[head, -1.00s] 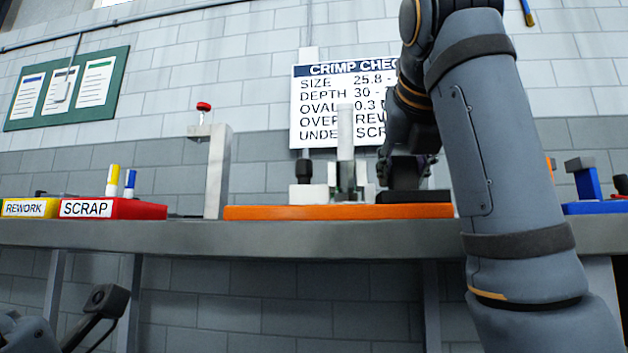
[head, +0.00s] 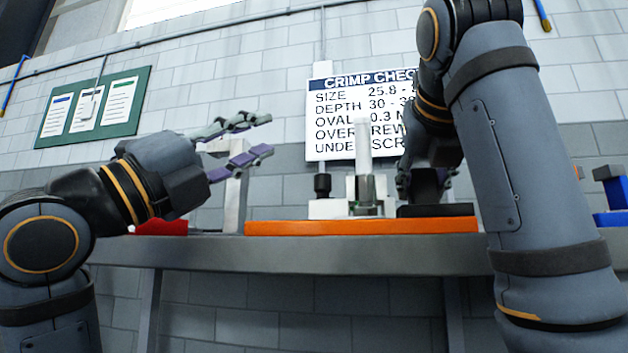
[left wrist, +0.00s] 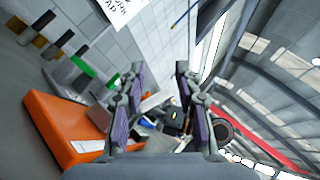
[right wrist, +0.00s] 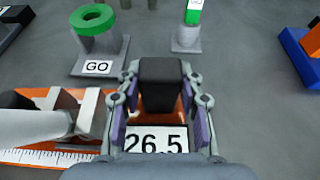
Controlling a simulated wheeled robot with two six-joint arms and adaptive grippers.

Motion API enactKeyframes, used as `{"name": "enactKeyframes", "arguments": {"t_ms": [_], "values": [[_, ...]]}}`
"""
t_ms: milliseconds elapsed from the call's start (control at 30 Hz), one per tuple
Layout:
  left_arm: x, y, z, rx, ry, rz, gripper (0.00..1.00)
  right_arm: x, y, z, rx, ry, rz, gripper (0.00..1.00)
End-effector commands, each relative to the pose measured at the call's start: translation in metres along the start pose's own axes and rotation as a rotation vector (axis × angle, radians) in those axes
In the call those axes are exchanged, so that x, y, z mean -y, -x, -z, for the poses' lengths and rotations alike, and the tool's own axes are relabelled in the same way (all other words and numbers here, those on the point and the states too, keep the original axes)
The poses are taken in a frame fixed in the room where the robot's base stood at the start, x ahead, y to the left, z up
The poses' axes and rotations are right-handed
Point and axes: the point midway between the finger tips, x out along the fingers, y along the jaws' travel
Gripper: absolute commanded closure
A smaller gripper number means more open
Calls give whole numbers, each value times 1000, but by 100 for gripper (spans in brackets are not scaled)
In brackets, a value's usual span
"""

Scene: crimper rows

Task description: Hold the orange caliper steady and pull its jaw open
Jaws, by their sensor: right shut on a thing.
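The orange caliper (head: 360,227) lies along the front of the bench, with pale upright jaws and a black slider on it. My right gripper (head: 427,183) is shut on a dark block of the slider; in the right wrist view the block (right wrist: 160,85) sits between the fingers. A display reading 26.5 (right wrist: 156,140) shows below it, and the scale (right wrist: 45,157) runs left. My left gripper (head: 268,135) is open and empty, raised above and left of the caliper's left end. Its spread fingers (left wrist: 160,70) show in the left wrist view, beside an orange body (left wrist: 62,125).
A red tray (head: 160,228) is partly hidden behind my left arm. A pale post (head: 233,190) stands left of the caliper. A green ring gauge marked GO (right wrist: 92,20) and a green-topped piece (right wrist: 190,25) stand behind it. A blue fixture (head: 612,190) is at the right.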

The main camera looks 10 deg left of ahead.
Motion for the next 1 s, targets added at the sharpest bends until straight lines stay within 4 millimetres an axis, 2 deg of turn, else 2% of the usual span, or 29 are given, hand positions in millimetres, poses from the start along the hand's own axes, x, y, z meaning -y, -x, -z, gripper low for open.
{"name": "enactKeyframes", "arguments": {"t_ms": [100,200,400,667,767,1000], "values": [[-4,5,6,-176,-315,-145,67,0,0,0,-1,0,0,100],[-7,18,11,-337,-550,-209,67,0,0,0,-1,0,0,100],[-7,44,17,-560,-836,-232,67,0,0,0,-1,0,0,100],[-9,48,20,-609,-894,-227,67,0,0,0,-1,0,0,100],[-14,39,25,-610,-892,-225,67,0,0,0,-1,0,0,100],[-36,-5,47,-610,-888,-224,67,0,0,0,-1,0,0,100]]}}
